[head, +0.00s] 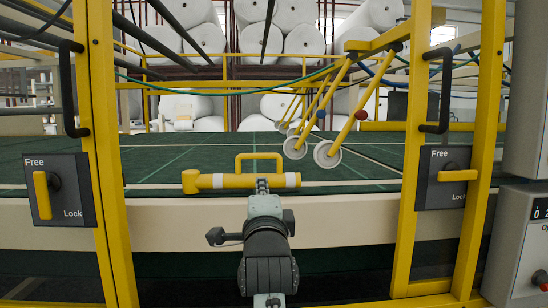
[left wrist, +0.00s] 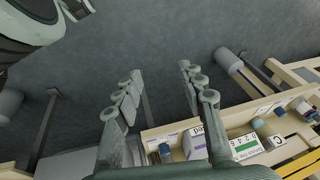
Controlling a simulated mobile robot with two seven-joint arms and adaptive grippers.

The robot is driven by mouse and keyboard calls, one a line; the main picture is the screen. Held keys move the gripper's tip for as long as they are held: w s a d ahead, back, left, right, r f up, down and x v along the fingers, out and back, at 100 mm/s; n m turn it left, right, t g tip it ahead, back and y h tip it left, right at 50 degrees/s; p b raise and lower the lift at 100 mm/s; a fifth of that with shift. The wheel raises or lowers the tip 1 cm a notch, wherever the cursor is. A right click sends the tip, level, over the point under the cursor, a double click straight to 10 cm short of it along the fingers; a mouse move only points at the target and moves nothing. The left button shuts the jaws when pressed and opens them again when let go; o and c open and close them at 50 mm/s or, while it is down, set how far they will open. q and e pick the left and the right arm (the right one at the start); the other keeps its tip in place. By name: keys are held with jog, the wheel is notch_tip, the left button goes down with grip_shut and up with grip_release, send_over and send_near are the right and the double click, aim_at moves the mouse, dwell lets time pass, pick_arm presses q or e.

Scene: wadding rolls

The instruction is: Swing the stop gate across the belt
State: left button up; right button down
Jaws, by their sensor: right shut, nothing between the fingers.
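The stop gate appears to be the yellow tube (head: 225,181) with a looped handle (head: 258,156) on its far side, lying left to right along the near edge of the green belt (head: 165,160). It has a pale band and a thicker left end. My right gripper (head: 262,185) is shut and empty. Its fingertips overlap the tube in the head view, below the loop; I cannot tell whether they touch it. My left gripper (left wrist: 160,88) is open and empty in the left wrist view, its fingers wide apart over grey floor.
Yellow posts (head: 110,150) with black handles frame the opening. A left Free/Lock panel (head: 70,165) and a right one (head: 455,155) flank it. Rollers on yellow arms (head: 327,153) rest over the belt. A tray with boxes (left wrist: 243,147) shows in the left wrist view.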

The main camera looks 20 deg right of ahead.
pick_arm(q)
jog(key=shift+a, duration=0.1)
pick_arm(e)
jog(key=p, duration=0.2)
send_near(259, 157)
jog(key=x, duration=0.6)
jog(key=shift+d, duration=0.1)
pick_arm(q)
jog(key=shift+d+x, duration=0.15)
jog(key=shift+x, duration=0.85)
jog(key=shift+d+x, duration=0.15)
jog(key=shift+x, duration=0.9)
pick_arm(e)
jog(key=shift+w+d, duration=0.1)
jog(key=shift+w, duration=0.3)
pick_arm(q)
jog(key=shift+s+d, duration=0.1)
jog(key=shift+d, duration=0.1)
pick_arm(e)
jog(key=shift+r, duration=0.1)
